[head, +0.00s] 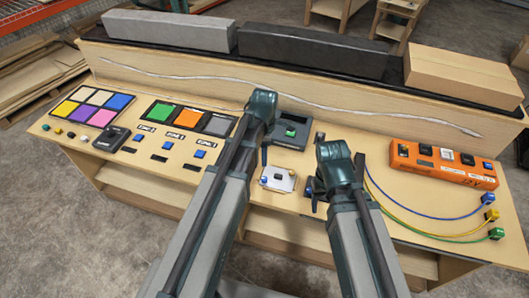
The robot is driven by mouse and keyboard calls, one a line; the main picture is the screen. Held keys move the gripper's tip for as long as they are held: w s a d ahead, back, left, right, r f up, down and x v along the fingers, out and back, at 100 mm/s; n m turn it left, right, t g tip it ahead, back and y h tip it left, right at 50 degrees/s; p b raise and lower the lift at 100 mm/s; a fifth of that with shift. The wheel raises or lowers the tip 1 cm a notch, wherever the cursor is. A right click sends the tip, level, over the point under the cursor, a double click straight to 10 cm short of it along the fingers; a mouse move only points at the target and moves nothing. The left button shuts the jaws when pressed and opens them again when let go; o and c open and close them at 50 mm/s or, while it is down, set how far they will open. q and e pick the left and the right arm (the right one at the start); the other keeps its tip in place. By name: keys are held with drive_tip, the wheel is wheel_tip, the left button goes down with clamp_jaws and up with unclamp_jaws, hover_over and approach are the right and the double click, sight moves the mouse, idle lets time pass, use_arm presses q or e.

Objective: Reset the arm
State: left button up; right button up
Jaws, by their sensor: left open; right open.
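My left gripper (266,157) hangs over the middle of the wooden console (226,178), left of a small white plate with a blue knob (278,179). My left arm reaches in from the bottom and hides part of the console behind it. My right gripper (316,194) is over the front middle of the console, right of the white plate. Both grippers are small in the view and partly hidden by their own wrists. I see nothing held in either. A dark box with a green button (290,131) stands between and behind them.
Colour panels (93,105), zone panels (188,116) and several blue switches (161,158) lie on the left. Grey, black and cardboard boxes (463,76) line the raised back shelf.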

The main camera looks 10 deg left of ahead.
idle(0.4)
use_arm(q)
drive_tip(key=s+d+m, duration=0.5)
drive_tip(key=s+m, duration=0.2)
drive_tip(key=m, duration=0.5)
drive_tip(key=s+d+m+y, duration=0.1)
drive_tip(key=s+d+m, duration=0.4)
drive_tip(key=m, duration=0.7)
drive_tip(key=shift+s, duration=1.4)
drive_tip(key=shift+a, duration=0.1)
